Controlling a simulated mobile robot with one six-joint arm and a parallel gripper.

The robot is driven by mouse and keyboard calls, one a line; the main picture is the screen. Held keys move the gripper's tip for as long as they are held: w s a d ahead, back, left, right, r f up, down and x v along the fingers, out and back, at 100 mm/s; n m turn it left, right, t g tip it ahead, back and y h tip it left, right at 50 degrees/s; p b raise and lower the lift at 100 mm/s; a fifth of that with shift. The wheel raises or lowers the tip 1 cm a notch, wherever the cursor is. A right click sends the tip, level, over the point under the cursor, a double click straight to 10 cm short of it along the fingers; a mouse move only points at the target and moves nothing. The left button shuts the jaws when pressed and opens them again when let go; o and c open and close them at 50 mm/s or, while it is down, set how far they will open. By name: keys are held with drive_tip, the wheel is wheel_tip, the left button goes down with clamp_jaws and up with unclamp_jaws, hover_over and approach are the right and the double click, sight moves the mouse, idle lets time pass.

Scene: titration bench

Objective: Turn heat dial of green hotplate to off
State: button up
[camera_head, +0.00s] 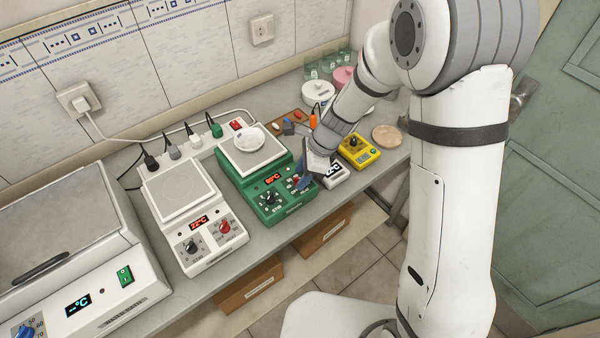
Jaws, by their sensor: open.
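The green hotplate (240,182) stands on the bench with a lit red display (272,179) on its sloped front. A black dial (268,198) sits on the left of its front panel. The heat dial at the right of that panel shows only as a small reddish patch; it is largely hidden by my gripper. My gripper (303,183) is open, with bluish fingers pointing down at the right end of the front panel, close to the heat dial. Whether the fingers touch the dial cannot be told. A white dish (249,139) rests on the hotplate's top.
A white hotplate (208,236) with a lit display stands to the left, beside a large white bath unit (110,255). A small white device (333,178) and a yellow device (359,151) stand right of my gripper. A power strip (180,150) with plugs lies behind.

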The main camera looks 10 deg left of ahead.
drive_tip(key=shift+a+f, duration=0.2)
drive_tip(key=shift+f, duration=0.3)
clamp_jaws()
